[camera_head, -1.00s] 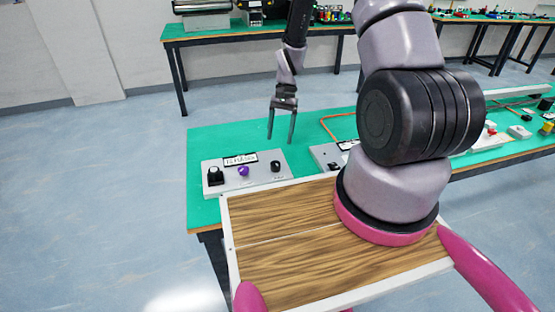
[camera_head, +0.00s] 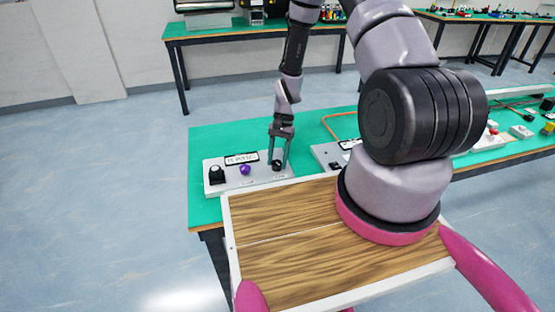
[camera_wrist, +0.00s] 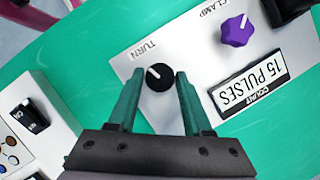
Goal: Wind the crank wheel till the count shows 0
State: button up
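The crank wheel is a small black knob (camera_wrist: 160,77) with a white mark, beside the word TURN on a light grey panel (camera_wrist: 150,53). In the head view this knob (camera_head: 277,165) is at the panel's right end. The count display (camera_wrist: 250,86) reads 15 PULSES, upside down in the wrist view. My gripper (camera_wrist: 160,72) is open, with one green finger on each side of the knob. I cannot tell whether the fingers touch it. In the head view my gripper (camera_head: 278,163) points down over the knob.
A purple CLAMP knob (camera_wrist: 237,31) and a larger black knob (camera_head: 216,175) are on the same panel. Another grey panel with buttons (camera_wrist: 22,130) stands close by. A wooden board with a white rim (camera_head: 228,230) lies in front. The green table (camera_head: 205,140) is clear behind the panel.

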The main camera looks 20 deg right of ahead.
grip_shut()
jog(key=shift+n, duration=0.3)
jog(key=n+h, duration=0.1)
jog(key=n, duration=0.1)
jog(key=n+h, duration=0.1)
jog(key=n, duration=0.1)
jog(key=shift+w+a+n+g, duration=0.1)
jog(key=shift+a+n+g, duration=0.1)
jog(key=shift+n+g, duration=0.1)
jog(key=n+h, duration=0.2)
jog(key=n, duration=0.3)
jog(key=shift+a, duration=0.1)
jog(key=shift+n, duration=0.3)
jog(key=o, duration=0.6)
grip_release()
jog(key=shift+c, duration=0.2)
